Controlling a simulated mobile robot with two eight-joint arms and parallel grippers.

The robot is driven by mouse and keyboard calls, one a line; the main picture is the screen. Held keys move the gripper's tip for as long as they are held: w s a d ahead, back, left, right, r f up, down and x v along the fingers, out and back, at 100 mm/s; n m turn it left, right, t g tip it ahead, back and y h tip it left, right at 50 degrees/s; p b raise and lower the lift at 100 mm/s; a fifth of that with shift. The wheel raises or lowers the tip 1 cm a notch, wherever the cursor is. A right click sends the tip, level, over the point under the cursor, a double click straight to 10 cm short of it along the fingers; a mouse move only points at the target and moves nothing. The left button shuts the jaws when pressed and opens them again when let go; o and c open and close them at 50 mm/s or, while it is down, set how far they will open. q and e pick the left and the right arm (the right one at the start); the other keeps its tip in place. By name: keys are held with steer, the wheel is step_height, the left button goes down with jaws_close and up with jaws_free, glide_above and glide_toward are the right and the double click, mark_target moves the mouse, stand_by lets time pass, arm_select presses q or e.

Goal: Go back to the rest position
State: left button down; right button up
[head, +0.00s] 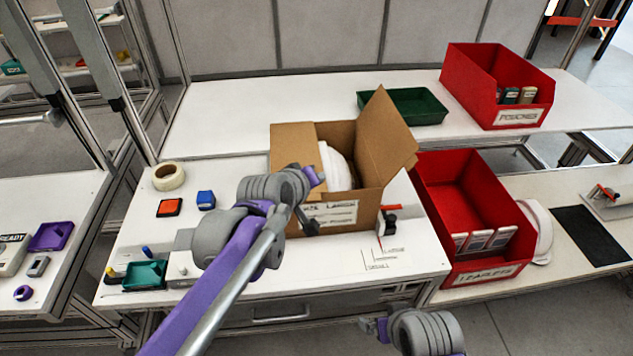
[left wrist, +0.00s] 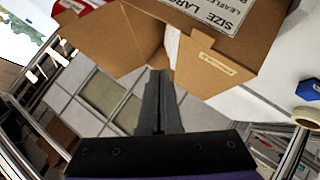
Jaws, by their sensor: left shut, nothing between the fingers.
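My left arm reaches in from the bottom of the head view, and its gripper (head: 308,226) is in front of the open cardboard box. In the left wrist view the dark fingers (left wrist: 160,95) are closed together with nothing between them. The cardboard box (head: 375,205) stands on the white table with flaps raised and a white helmet shell (head: 335,168) inside. The box also shows in the left wrist view (left wrist: 215,68), with a size label on it. Part of my right arm shows at the bottom of the head view; its fingers cannot be made out.
A red bin (head: 455,190) with white packets stands right of the box. Another red bin (head: 475,85) and a green tray (head: 418,112) are on the back table. A tape roll (head: 168,177) and ink pads lie at left.

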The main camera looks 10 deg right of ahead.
arm_select(q)
steer(key=s+r, duration=0.4)
steer(key=s+a+f+m+g+y, duration=0.1)
steer(key=s+a+f+g+y, duration=0.1)
steer(key=s+a+f, duration=0.8)
steer(key=s+a+f+m+g+y, duration=0.2)
steer(key=s+a+f+y, duration=0.2)
steer(key=s+a+f, duration=0.6)
steer(key=s+a, duration=0.2)
steer(key=a, duration=0.2)
steer(key=shift+s+a, duration=0.2)
steer(key=shift+a, duration=0.15)
steer(key=shift+f, duration=0.1)
arm_select(e)
steer(key=shift+c, duration=0.3)
